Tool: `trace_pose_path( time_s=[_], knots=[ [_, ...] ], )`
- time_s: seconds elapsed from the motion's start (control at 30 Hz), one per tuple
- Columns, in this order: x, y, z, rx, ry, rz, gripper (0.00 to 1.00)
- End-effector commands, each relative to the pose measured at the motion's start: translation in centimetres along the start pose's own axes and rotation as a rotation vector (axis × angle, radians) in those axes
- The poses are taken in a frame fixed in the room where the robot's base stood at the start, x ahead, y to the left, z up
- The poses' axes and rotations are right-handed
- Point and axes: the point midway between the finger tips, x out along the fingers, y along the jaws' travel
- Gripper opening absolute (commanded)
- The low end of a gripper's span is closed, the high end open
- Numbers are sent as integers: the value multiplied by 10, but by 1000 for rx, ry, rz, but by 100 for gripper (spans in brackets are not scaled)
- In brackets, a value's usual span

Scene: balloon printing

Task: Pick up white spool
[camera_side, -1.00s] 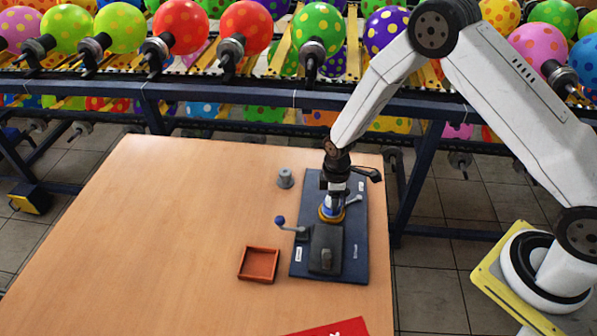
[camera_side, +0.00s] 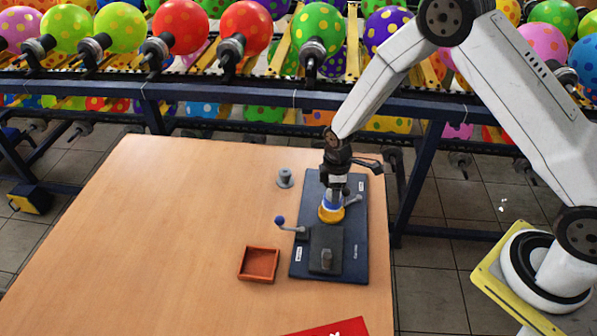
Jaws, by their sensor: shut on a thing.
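The white spool (camera_side: 334,196) shows as a small white piece with blue at its side. It is just above a yellow ring (camera_side: 331,214) on the dark blue fixture board (camera_side: 300,262). My gripper (camera_side: 334,185) points down over the ring and is shut on the white spool's upper part. The fingers hide part of the spool. I cannot tell if its lower end is clear of the ring.
A grey peg (camera_side: 285,178) and an orange tray (camera_side: 259,264) are on the table (camera_side: 170,220), whose left side is clear. A balloon rack is behind.

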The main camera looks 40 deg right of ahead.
Motion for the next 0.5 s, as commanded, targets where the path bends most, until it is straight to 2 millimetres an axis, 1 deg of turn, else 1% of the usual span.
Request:
trace_pose_path(
  time_s=[0.5],
  knots=[
    [-26, 0, 0, 0, 0, 0, 7]
  ],
)
